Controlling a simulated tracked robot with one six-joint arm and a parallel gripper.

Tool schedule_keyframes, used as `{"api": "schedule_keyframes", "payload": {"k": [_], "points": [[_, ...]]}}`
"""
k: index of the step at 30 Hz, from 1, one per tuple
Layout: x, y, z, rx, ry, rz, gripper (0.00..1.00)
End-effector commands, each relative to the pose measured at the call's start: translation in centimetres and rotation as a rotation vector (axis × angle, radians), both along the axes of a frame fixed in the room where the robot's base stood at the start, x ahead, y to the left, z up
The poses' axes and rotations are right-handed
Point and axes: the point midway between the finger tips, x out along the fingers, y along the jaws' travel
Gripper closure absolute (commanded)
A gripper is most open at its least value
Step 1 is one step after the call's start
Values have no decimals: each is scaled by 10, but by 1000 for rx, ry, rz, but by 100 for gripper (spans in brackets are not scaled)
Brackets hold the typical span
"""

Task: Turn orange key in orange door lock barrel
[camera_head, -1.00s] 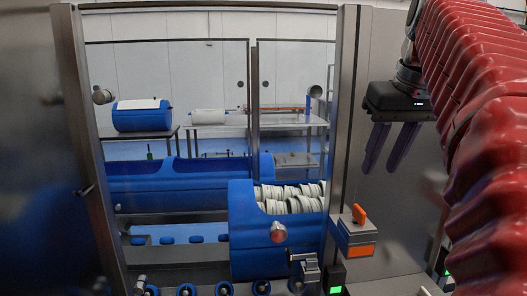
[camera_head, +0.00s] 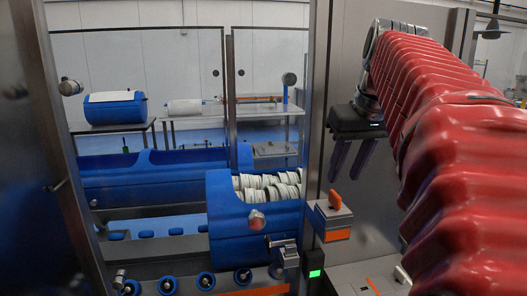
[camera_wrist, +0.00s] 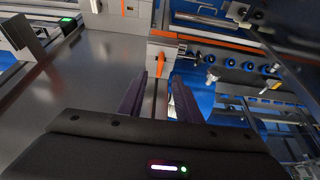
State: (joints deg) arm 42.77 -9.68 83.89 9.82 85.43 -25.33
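The orange key (camera_head: 335,199) stands up from the grey lock barrel block (camera_head: 330,217), which has an orange band on its front and is fixed to the steel door post. The key also shows in the wrist view (camera_wrist: 162,59), just beyond the fingertips and between their lines, against the grey block (camera_wrist: 164,47). My gripper (camera_head: 345,176) hangs with its two dark purple fingers pointing down, above and slightly right of the key in the head view. In the wrist view my gripper (camera_wrist: 158,78) is open, with an empty gap between the fingers. I see no contact with the key.
A blue tub (camera_head: 225,232) with pale discs stands left of the lock, behind the door frame. A metal latch (camera_head: 283,250) and a green-lit box (camera_head: 314,263) sit below the lock. A steel panel (camera_head: 375,222) fills the space to the right.

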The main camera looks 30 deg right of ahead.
Motion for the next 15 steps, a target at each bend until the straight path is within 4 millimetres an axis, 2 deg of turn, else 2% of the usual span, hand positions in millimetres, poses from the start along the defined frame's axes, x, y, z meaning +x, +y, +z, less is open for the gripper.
{"api": "schedule_keyframes", "payload": {"k": [9,15], "points": [[16,-4,-43,2,4,0,69],[24,-7,-61,1,2,0,69]]}}
